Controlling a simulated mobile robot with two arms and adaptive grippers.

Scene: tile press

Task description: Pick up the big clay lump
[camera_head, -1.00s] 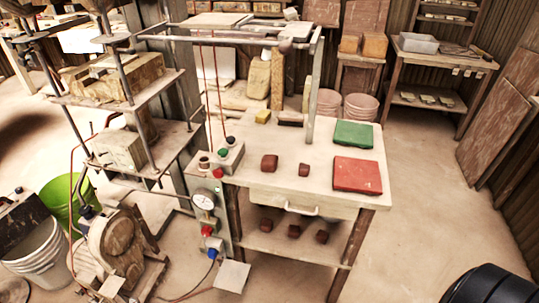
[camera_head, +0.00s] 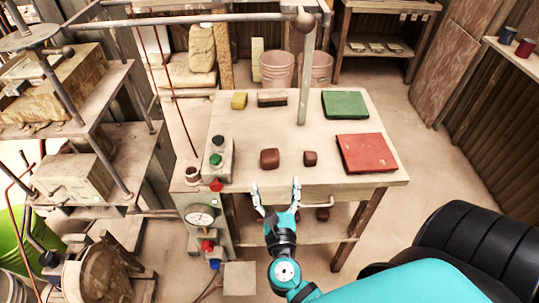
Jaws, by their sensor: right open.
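The big clay lump (camera_head: 269,158) is a reddish-brown block on the pale wooden table (camera_head: 250,119), near its front edge and beside the control box. A smaller clay lump (camera_head: 310,158) lies to its right, apart from it. My right gripper (camera_head: 274,190) is open and empty just in front of the table's front edge, below the big lump in the picture, with its fingers pointing toward it and not touching it. My left gripper does not show.
A green tile (camera_head: 345,104) and a red tile (camera_head: 366,153) lie on the right of the table. A yellow block (camera_head: 239,100) and a brush (camera_head: 272,99) lie at the back. A control box (camera_head: 217,160) and an upright metal post (camera_head: 304,85) stand at the table.

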